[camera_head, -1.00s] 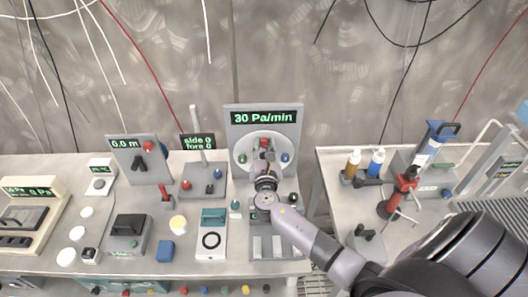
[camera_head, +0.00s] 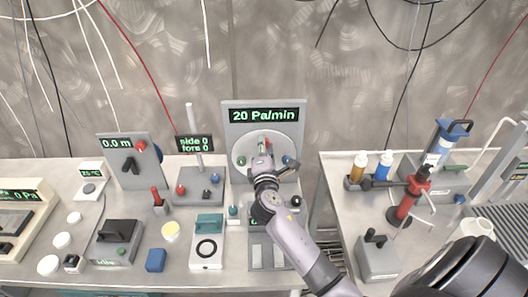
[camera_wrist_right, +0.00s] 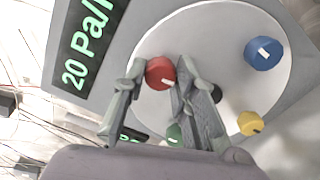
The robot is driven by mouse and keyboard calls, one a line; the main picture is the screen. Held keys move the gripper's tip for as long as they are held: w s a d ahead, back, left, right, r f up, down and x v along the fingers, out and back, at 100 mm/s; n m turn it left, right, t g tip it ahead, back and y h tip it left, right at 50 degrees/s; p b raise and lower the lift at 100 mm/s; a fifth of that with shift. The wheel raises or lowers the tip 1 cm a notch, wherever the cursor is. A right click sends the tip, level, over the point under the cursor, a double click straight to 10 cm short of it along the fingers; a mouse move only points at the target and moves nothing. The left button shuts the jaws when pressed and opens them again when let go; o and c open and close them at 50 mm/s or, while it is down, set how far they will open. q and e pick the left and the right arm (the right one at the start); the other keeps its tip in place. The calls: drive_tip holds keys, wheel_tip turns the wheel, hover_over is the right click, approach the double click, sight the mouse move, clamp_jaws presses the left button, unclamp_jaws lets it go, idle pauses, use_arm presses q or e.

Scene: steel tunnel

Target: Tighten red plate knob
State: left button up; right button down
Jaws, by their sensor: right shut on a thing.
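The red knob (camera_wrist_right: 160,73) sits on a round white plate (camera_wrist_right: 215,25) in the right wrist view. My right gripper (camera_wrist_right: 157,78) is shut on it, one finger on each side, and its white mark shows. A blue knob (camera_wrist_right: 263,54) and a yellow knob (camera_wrist_right: 250,123) are on the same plate. A green knob (camera_wrist_right: 175,134) is partly hidden behind the fingers. The display above the plate (camera_head: 264,115) reads 20 Pa/min. My left gripper is not in view.
Left of the plate stand a panel with a 0.0 m display (camera_head: 117,143) and a side/fore display (camera_head: 194,143). Several small devices fill the left bench. The right bench holds bottles (camera_head: 359,166) and a red-handled tool (camera_head: 410,197). A gap separates the benches.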

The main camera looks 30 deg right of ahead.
drive_tip(key=shift+f+m+b, duration=0.1)
drive_tip(key=shift+m+b, duration=0.25)
drive_tip(key=shift+m, duration=0.25)
drive_tip(key=c, duration=1.3)
unclamp_jaws()
drive_tip(key=v, duration=1.2)
drive_tip(key=shift+s, duration=0.15)
